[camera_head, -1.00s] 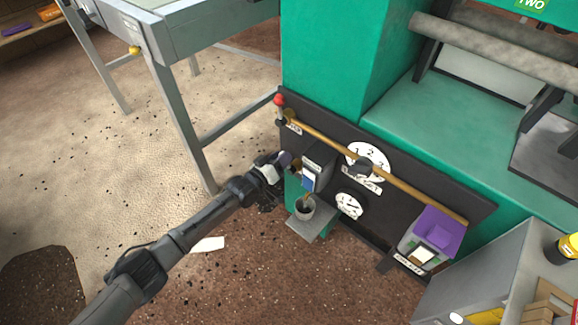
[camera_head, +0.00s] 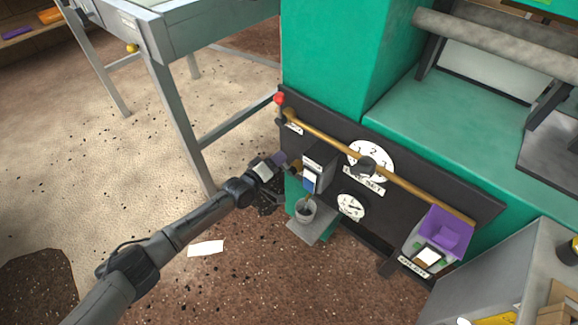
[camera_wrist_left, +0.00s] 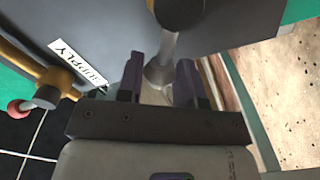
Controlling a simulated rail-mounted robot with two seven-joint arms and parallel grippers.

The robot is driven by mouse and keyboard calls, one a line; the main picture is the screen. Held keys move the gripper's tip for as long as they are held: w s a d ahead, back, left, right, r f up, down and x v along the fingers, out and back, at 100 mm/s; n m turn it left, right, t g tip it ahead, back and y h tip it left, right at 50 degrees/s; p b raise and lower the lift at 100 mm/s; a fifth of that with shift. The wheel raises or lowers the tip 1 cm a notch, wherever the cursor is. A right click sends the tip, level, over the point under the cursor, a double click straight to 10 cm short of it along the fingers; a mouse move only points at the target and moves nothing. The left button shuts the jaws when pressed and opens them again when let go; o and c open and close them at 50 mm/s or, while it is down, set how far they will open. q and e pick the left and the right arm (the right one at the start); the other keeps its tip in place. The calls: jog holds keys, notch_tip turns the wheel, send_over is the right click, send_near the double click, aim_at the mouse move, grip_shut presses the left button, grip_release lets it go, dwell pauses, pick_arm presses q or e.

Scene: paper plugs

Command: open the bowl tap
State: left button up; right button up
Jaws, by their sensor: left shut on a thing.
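The bowl tap (camera_head: 296,167) is a small brass fitting at the left of the dark panel (camera_head: 335,190), beside a box with a blue-and-white front. My left gripper (camera_head: 282,163) is at the tap. In the wrist view its two dark fingers (camera_wrist_left: 158,82) stand either side of the lever's rounded end, shut on it. A grey bowl (camera_head: 306,210) stands on a small shelf below. My right gripper is out of view.
A brass pipe (camera_head: 400,182) crosses the panel, with a red-knobbed supply lever (camera_head: 280,98) at its left end. Dials (camera_head: 370,160) and a purple box (camera_head: 445,232) are to the right. A grey table frame (camera_head: 178,110) stands left. White paper (camera_head: 206,248) lies on the floor.

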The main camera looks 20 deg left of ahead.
pick_arm(q)
jog(key=shift+a+f+n, duration=0.1)
jog(key=shift+f+n, duration=0.1)
jog(key=shift+n, duration=0.2)
jog(key=shift+w+a+f+n, duration=0.2)
jog(key=shift+f+n, duration=0.3)
jog(key=shift+n, duration=0.5)
jog(key=shift+f+n, duration=0.2)
jog(key=shift+n, duration=0.4)
jog(key=shift+f, duration=0.1)
jog(key=shift+a+f+n, duration=0.1)
jog(key=shift+f+n, duration=0.45)
jog(key=shift+n, duration=0.65)
jog(key=o, duration=0.7)
jog(key=shift+o, duration=0.2)
